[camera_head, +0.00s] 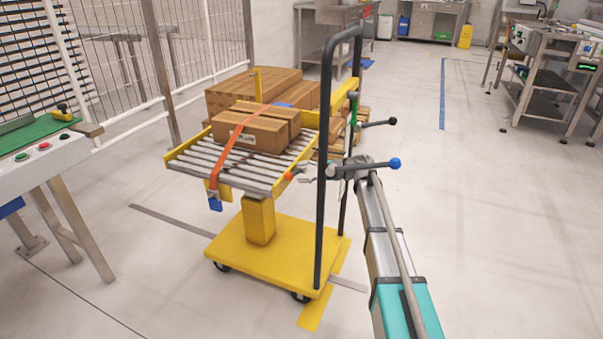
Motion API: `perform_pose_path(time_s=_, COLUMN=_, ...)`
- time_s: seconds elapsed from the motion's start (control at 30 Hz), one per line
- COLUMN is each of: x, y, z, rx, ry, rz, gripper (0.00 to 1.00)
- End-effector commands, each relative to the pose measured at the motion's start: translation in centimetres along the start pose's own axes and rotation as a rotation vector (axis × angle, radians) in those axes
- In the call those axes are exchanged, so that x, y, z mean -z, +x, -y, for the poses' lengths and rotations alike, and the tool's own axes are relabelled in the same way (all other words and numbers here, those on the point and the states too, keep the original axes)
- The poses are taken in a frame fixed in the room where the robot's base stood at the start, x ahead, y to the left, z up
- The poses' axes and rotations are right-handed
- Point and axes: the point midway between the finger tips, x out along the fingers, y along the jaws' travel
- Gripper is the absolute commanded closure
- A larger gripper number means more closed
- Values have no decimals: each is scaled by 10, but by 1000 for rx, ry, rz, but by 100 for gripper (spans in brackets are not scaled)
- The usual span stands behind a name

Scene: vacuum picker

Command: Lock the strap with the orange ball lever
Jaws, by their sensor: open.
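An orange strap (236,133) runs over a cardboard box (258,130) on the cart's roller top and down its left front side, where it meets a blue block (215,204). A small orange part (289,175) sits at the front right edge of the roller top. It may be the orange ball lever; it is too small to tell its position. My gripper (306,173) is just right of this part, seen small behind the cart's black handle bar. It looks open with nothing between its fingers. I cannot tell whether it touches the orange part.
The yellow cart (275,255) has a tall black handle (322,200) close to my arm. Levers with a blue ball (395,163) and a black ball (392,121) stick out nearby. A control desk (40,160) stands at left.

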Motion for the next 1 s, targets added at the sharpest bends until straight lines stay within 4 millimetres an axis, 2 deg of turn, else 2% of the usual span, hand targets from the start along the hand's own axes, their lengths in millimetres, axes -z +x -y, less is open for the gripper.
perform_pose_path(time_s=0.4, x=0, y=5, z=0, rx=0, ry=0, rz=0, gripper=45)
perform_pose_path(time_s=0.7, x=0, y=5, z=0, rx=0, ry=0, rz=0, gripper=100)
perform_pose_path(time_s=1.0, x=0, y=5, z=0, rx=1, ry=-1, rz=-1, gripper=100)
